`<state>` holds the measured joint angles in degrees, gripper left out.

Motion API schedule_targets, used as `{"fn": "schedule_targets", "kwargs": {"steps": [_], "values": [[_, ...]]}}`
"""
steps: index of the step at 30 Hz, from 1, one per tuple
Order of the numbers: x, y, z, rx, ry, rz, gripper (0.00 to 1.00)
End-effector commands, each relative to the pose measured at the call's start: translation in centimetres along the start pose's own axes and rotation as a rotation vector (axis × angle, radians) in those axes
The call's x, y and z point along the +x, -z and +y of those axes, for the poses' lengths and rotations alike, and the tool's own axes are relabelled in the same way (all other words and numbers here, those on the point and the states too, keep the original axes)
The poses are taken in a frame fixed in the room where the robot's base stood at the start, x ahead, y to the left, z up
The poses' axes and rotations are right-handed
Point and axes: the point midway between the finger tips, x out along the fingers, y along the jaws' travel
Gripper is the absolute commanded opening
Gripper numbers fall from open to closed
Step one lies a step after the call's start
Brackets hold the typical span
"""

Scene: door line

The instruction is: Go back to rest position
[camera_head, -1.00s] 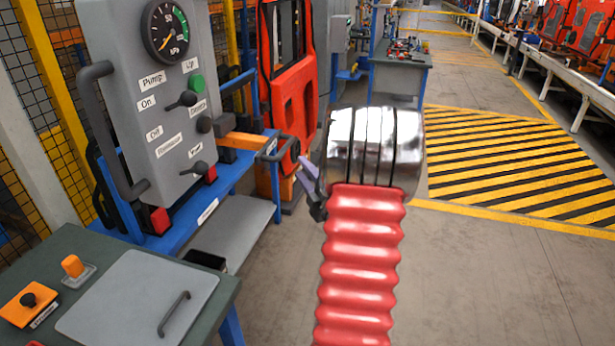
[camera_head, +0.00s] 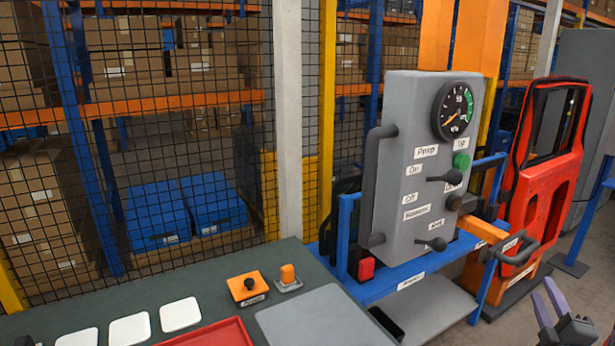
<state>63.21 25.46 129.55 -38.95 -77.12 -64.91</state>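My gripper (camera_head: 548,296) shows at the lower right edge, with its two purple fingers pointing up and a gap between them. Nothing shows between the fingers. Its dark body is cut off by the bottom of the picture, and the rest of my arm is out of view.
A dark green table (camera_head: 110,300) in front carries white squares, a red tray (camera_head: 212,334), an orange button box (camera_head: 246,287) and a grey plate (camera_head: 315,318). A blue stand (camera_head: 345,235) carries the panel. Mesh fencing (camera_head: 150,130) closes the back left, before shelves of boxes.

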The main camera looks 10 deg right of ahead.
Motion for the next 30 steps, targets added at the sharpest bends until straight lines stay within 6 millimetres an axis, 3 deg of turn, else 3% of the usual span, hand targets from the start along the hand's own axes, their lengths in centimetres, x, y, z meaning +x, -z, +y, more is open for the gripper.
{"fn": "schedule_targets", "kwargs": {"steps": [8, 12, 18, 23, 30], "values": [[-0.8, -3.1, -4.9, 0.176, 0.183, -0.145, 0.34], [-2.4, -5.1, -8.1, 0.285, 0.293, -0.265, 0.34], [-4.9, -6.8, -10.8, 0.425, 0.413, -0.436, 0.34], [-6.7, -6.7, -11.9, 0.525, 0.491, -0.559, 0.34], [-9.2, -4.5, -12.6, 0.664, 0.588, -0.730, 0.34]]}}
